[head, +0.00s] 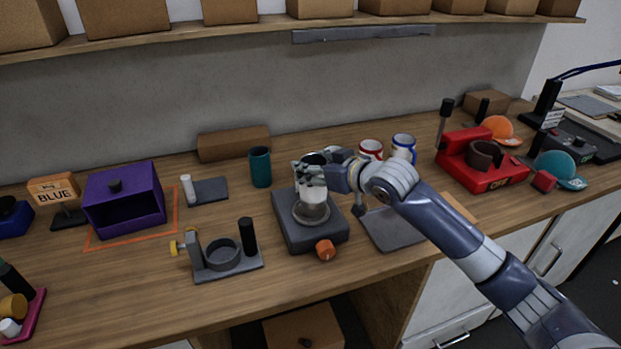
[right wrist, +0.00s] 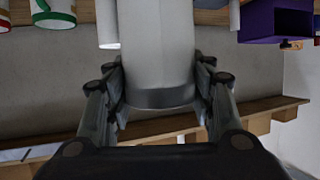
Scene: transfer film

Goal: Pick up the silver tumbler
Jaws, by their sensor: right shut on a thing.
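The silver tumbler (head: 313,196) is a pale, upright cylinder with its lower part in view over the round plate of a dark grey device (head: 285,222) with an orange knob. I cannot tell whether its base touches the plate. My right gripper (head: 311,172) comes in from the right and is shut on the tumbler, its fingers hiding part of the body. In the right wrist view the tumbler (right wrist: 157,45) stands between the two fingers (right wrist: 158,105), a grey band near one end. My left gripper is not in view.
A teal cup (head: 260,167) stands behind left, and red-rimmed (head: 370,149) and blue-rimmed (head: 404,147) mugs behind right. A grey holder (head: 228,265) with a black post is at front left, a flat grey pad (head: 390,230) at right. A purple box (head: 124,199) stands farther left.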

